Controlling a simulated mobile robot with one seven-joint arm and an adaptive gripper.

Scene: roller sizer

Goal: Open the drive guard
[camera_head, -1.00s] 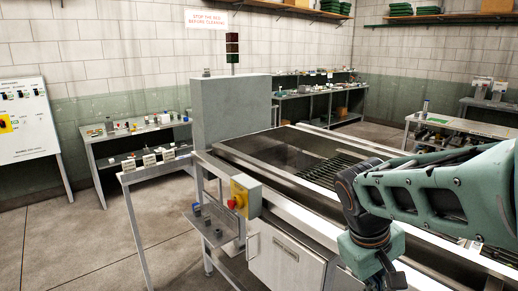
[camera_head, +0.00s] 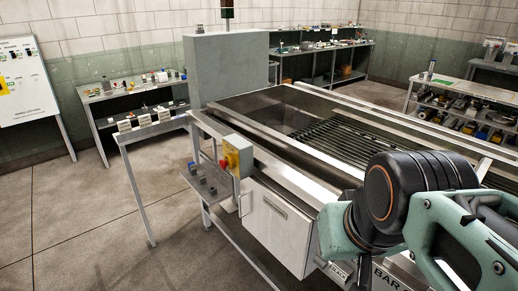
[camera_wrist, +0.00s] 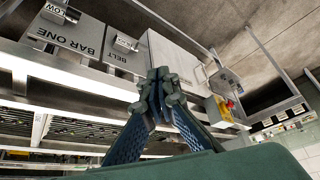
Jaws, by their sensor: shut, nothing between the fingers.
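A pale grey panel with a bar handle, which looks like the drive guard (camera_head: 277,228), is on the near side of the roller machine and appears closed. No label naming it is readable. In the wrist view the same panel (camera_wrist: 177,62) lies beyond my fingertips, with its handle (camera_wrist: 203,75) at its right edge. My gripper (camera_wrist: 160,82) is shut and empty; it appears apart from the panel, though the exact gap cannot be told. In the head view my arm is at the lower right and the fingers are not visible.
Plates marked BELT (camera_wrist: 112,55) and BAR ONE (camera_wrist: 75,38) sit beside the panel. A yellow box with a red button (camera_head: 236,156) and a small control shelf (camera_head: 207,180) are left of it. A tall grey housing (camera_head: 225,68) stands behind.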

